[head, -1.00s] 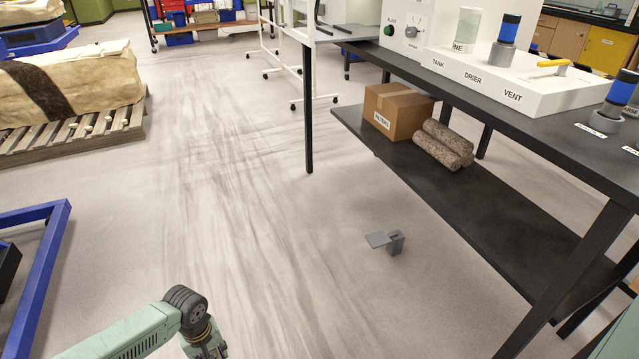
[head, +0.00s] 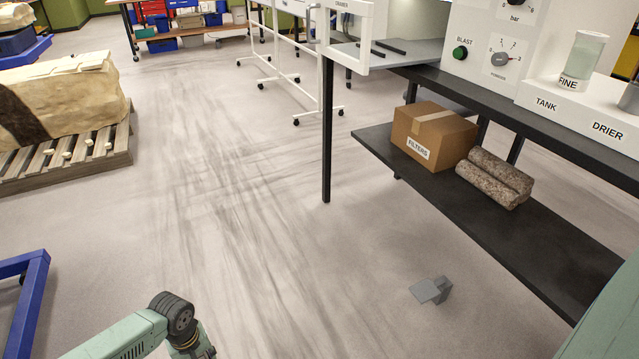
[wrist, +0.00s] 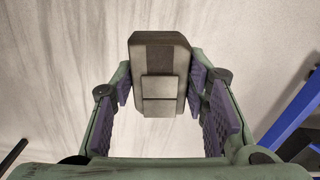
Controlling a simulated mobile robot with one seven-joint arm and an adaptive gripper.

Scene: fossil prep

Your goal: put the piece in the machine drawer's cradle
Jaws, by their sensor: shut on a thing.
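The piece (wrist: 160,75), a grey block with a darker upper end and a raised square in its middle, sits between the pads of my gripper (wrist: 160,92) in the wrist view. My gripper is shut on it, above bare floor. In the head view only my arm's end shows at the bottom left; the piece is out of sight there. The machine drawer (head: 425,52) is a flat grey tray at the top, beside a white front panel with a partly cut-off label. Dark bars (head: 388,46) lie on the tray; I cannot tell whether they are the cradle.
A black bench with a lower shelf (head: 450,190) runs along the right, holding a FILTERS box (head: 433,135) and two brown rolls (head: 495,178). A grey pedal-like object (head: 432,290) lies on the floor. A blue frame (head: 28,300) stands left. The middle floor is clear.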

